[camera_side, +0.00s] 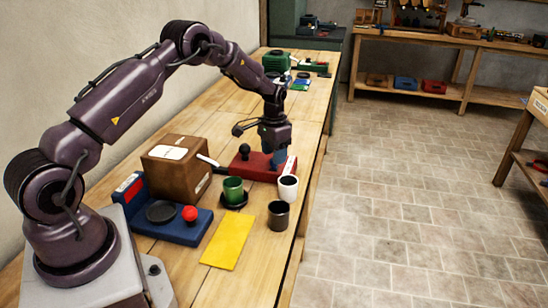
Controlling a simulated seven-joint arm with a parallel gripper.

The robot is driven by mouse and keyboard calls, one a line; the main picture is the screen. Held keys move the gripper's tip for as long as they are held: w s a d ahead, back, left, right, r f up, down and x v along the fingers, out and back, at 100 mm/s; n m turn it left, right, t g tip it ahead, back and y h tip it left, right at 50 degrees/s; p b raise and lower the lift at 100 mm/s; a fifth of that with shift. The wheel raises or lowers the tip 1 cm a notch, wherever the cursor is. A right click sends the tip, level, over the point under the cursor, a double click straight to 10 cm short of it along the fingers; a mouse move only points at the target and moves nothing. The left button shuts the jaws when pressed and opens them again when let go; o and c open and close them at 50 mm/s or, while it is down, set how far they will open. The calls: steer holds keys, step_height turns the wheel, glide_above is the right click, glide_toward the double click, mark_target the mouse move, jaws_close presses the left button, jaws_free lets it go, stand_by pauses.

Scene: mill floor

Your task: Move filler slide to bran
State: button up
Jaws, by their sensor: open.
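A red device (250,172) lies on the bench, with a black round knob (245,151) standing on its left part and a white label plate (291,163) at its right end. It may be the filler with its slide; its lettering is too small to read, so I cannot tell where bran is marked. My gripper (279,153) points down over the right part of the red device, to the right of the black knob. It is open, and the knob is outside it. A small bluish part shows under the gripper; I cannot tell what it is.
Close in front stand a green cup (233,187) on a dark saucer, a white mug (288,189) and a dark cup (278,214). A cardboard box (177,170), a blue device (172,222) with a red knob and a yellow sheet (227,242) lie nearer. Green devices (276,61) stand farther back.

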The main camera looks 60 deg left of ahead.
steer(key=shift+f, duration=0.95)
steer(key=shift+c, duration=0.3)
jaws_close()
steer(key=shift+w+a, duration=1.7)
steer(key=shift+w, duration=0.1)
steer(key=shift+w+a, duration=0.55)
steer(key=shift+a, duration=0.05)
steer(key=shift+o, duration=0.3)
jaws_free()
